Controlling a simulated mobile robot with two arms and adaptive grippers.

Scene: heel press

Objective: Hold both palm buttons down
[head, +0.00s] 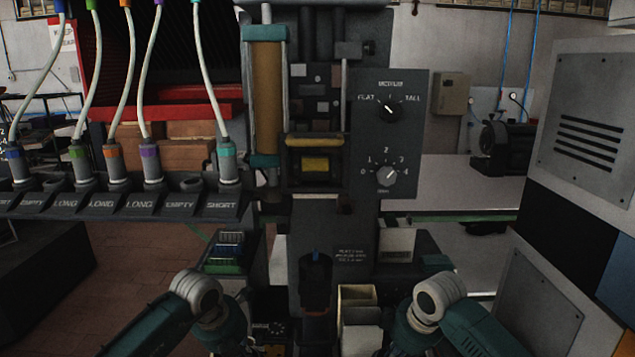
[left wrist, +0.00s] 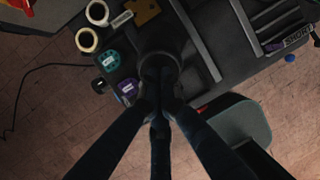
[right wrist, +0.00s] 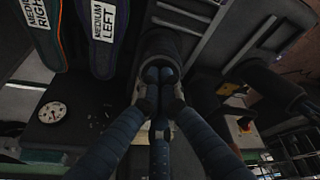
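My left gripper (left wrist: 160,75) is shut, its fingertips together at a dark round cup-like housing (left wrist: 160,58) on the dark bench in the left wrist view. My right gripper (right wrist: 160,75) is shut, its fingertips together at a similar dark round housing (right wrist: 160,45) in the right wrist view. Both housings look like palm button surrounds. The button faces are hidden, so I cannot tell whether either is pressed. No held object shows between the fingers. In the head view both arms reach the bottom edge beside the press (head: 335,225), and the fingertips do not show.
A control panel (head: 390,130) with two knobs is on the press. A rack of hoses (head: 120,205) stands left. Tape rolls (left wrist: 87,40) lie by the left housing. Labelled insoles (right wrist: 100,35) and a round gauge (right wrist: 52,112) are left of the right housing. A grey cabinet (head: 590,125) stands right.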

